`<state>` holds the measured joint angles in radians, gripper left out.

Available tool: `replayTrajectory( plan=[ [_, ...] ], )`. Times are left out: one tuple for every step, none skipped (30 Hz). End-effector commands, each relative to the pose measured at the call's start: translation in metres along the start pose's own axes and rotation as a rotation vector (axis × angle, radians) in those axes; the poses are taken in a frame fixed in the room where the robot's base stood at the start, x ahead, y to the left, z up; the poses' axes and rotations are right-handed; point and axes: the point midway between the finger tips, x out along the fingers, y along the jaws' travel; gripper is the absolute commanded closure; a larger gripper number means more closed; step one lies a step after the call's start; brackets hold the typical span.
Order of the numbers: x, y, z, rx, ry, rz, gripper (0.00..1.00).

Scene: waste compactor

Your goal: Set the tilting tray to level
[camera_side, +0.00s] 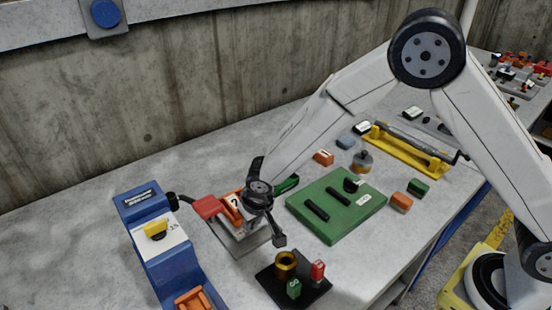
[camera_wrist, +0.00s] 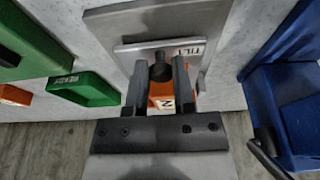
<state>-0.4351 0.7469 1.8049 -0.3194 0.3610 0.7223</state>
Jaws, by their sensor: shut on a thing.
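The tilting tray unit has a grey base plate (camera_side: 238,244) in the side view. In the wrist view its plate (camera_wrist: 110,18) carries a raised ledge marked TILT (camera_wrist: 190,50). My gripper (camera_wrist: 160,64) is over it, with its fingers shut on a dark round knob (camera_wrist: 160,72). An orange block with a numeral label (camera_wrist: 162,95) is just behind the knob, between the fingers. In the side view my gripper (camera_side: 257,207) points down at the unit and partly hides it. The tray's exact tilt is hard to tell.
A red bin (camera_side: 207,207) and a green bin (camera_side: 288,183) flank the unit. A blue machine (camera_side: 150,240) stands left, a green panel (camera_side: 335,220) right, and a black stand with a brass cup (camera_side: 286,262) in front. Bare bench lies behind.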

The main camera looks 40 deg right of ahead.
Motion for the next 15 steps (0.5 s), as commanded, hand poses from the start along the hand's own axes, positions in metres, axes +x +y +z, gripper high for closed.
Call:
replayTrajectory(
  plan=[
    [0.0042, 0.0004, 0.008, -0.003, -0.018, 0.007, 1.0],
    [0.0043, 0.0004, 0.008, -0.003, -0.018, 0.007, 1.0],
    [0.0043, 0.0004, 0.0081, -0.003, -0.019, 0.007, 1.0],
    [0.0044, 0.0004, 0.0081, -0.004, -0.019, 0.007, 1.0],
    [0.0044, 0.0003, 0.0081, -0.004, -0.019, 0.007, 1.0],
    [0.0044, 0.0003, 0.0081, -0.004, -0.019, 0.007, 1.0],
    [0.0044, 0.0003, 0.0081, -0.004, -0.019, 0.007, 0.66],
    [0.0044, 0.0003, 0.0082, -0.004, -0.019, 0.007, 0.56],
    [0.0042, 0.0003, 0.0077, -0.004, -0.017, 0.006, 0.43],
    [0.0039, 0.0002, 0.0071, -0.004, -0.016, 0.006, 0.35],
    [0.0036, 0.0003, 0.0065, -0.003, -0.015, 0.005, 0.35],
    [0.0033, 0.0003, 0.0059, -0.003, -0.013, 0.005, 0.35],
    [0.003, 0.0003, 0.0054, -0.003, -0.012, 0.004, 0.35],
    [0.0028, 0.0003, 0.005, -0.003, -0.011, 0.004, 0.35],
    [0.0026, 0.0003, 0.0046, -0.002, -0.01, 0.004, 0.35]
  ],
)
